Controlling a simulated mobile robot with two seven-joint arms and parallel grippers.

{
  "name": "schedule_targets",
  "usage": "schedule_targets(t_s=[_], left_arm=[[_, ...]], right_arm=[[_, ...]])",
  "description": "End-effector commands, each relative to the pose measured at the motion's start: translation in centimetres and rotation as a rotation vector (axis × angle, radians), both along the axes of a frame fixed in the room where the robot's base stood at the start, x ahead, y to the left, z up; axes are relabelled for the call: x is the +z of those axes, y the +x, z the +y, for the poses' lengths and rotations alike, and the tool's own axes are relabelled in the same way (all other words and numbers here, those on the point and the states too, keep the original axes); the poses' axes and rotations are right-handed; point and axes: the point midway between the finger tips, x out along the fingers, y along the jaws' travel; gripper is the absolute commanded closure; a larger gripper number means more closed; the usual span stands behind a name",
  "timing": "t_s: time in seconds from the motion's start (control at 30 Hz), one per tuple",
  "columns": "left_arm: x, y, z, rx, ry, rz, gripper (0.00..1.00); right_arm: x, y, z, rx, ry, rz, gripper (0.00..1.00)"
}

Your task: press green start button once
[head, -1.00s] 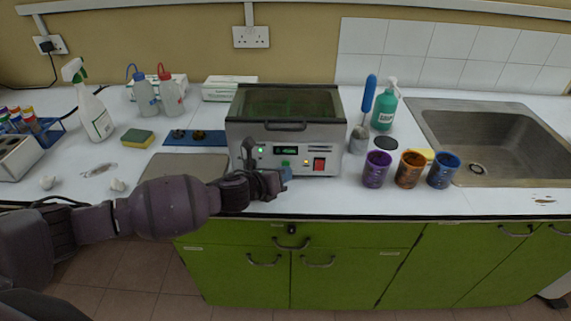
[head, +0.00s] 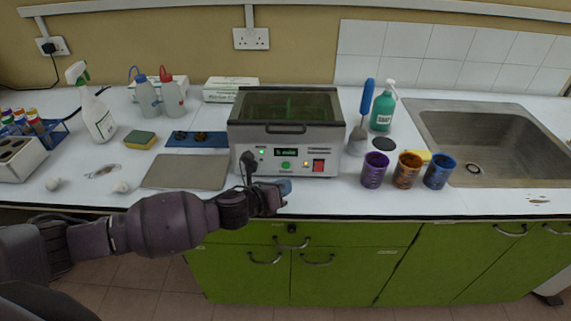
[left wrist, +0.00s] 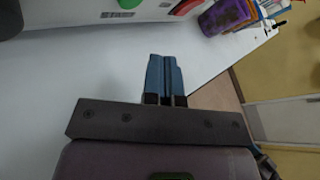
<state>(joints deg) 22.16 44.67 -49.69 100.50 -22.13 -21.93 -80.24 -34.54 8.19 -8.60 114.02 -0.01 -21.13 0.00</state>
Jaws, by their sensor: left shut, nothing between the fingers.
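The green start button (head: 287,165) is on the front panel of a grey, glass-lidded bath machine (head: 240,142). A small green display (head: 291,152) sits above the button, and its text is too small to read surely. A green light (head: 262,153) is lit at the left of the panel. My left gripper (head: 284,187) is shut and empty, in front of and below the button and apart from it. In the left wrist view its blue fingertips (left wrist: 166,72) are together, and a green round part (left wrist: 130,3) shows at the top edge. My right gripper is not in view.
A red switch (head: 318,166) is right of the button. A black plug or lever (head: 249,162) sticks out at the panel's left. Purple (head: 374,170), orange (head: 407,170) and blue (head: 439,171) cups stand to the right. A grey plate (head: 185,172) lies to the left.

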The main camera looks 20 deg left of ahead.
Motion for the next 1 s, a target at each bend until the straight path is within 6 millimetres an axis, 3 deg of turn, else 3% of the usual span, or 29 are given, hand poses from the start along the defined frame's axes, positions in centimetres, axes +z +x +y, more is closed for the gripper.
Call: schedule_targets(t_s=[0.3, 1.0], left_arm=[[0.1, -1.7, -0.5, 0.0, 0.0, 0.0, 1.0], [0.0, -1.7, -0.5, 0.0, 0.0, 0.0, 1.0]], right_arm=[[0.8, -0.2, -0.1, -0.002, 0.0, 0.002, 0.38], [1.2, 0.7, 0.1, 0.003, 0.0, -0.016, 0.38]])
